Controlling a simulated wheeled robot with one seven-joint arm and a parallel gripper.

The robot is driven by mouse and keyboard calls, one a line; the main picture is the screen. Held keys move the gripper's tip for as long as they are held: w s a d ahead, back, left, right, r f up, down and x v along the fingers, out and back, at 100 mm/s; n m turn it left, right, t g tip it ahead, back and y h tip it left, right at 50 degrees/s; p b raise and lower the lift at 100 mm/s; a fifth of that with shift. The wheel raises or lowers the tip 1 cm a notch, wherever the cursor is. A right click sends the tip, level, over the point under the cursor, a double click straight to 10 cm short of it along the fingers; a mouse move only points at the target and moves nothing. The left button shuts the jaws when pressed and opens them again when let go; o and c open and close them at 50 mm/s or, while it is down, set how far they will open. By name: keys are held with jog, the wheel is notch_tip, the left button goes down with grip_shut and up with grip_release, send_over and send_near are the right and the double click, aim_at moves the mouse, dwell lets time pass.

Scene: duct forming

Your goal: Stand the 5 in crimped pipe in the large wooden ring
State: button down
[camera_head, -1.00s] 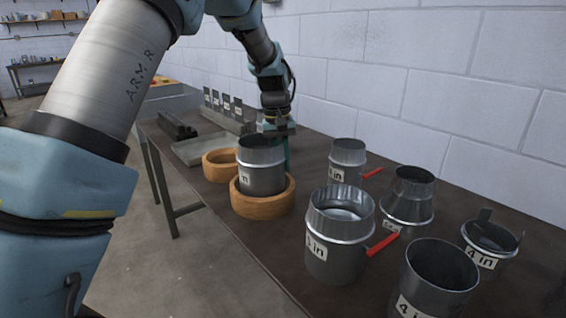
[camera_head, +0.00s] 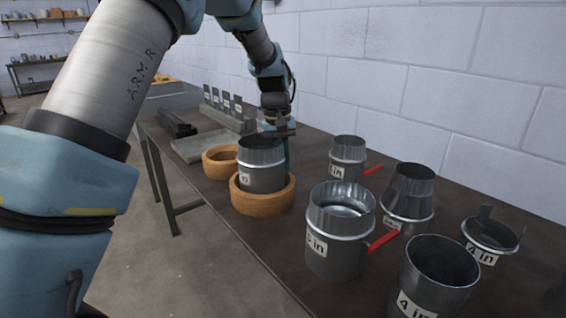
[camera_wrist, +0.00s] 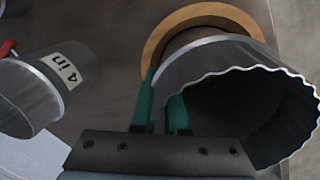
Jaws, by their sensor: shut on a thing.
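The crimped pipe (camera_head: 262,158) is a dark grey metal cylinder with a bead near its top and a partly visible white label. It stands roughly upright at the large wooden ring (camera_head: 262,203), its lower end hidden behind the ring's front wall. I cannot tell whether it rests on the bottom. In the wrist view the pipe's wavy crimped rim (camera_wrist: 222,52) faces me, with the wooden ring (camera_wrist: 160,38) around its far side. My gripper (camera_wrist: 162,88) is shut on the pipe's wall with its teal fingers. In the head view my gripper (camera_head: 287,150) is at the pipe's back right.
A smaller wooden ring (camera_head: 219,163) sits just behind left. A grey tray (camera_head: 200,147) lies beyond it. A pipe with a red handle (camera_head: 338,235), a tapered reducer (camera_head: 409,195), a 4 in pipe (camera_head: 440,275) and other fittings crowd the right. A block wall runs behind the table.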

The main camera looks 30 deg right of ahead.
jog(key=shift+f, duration=0.1)
jog(key=c, duration=0.9)
grip_release()
jog(key=shift+o, duration=0.2)
jog(key=r, duration=0.3)
jog(key=r+b, duration=0.1)
jog(key=r, duration=0.3)
jog(key=a+r+b, duration=0.1)
jog(key=r, duration=0.2)
jog(key=shift+w+r, duration=0.2)
jog(key=shift+r, duration=0.2)
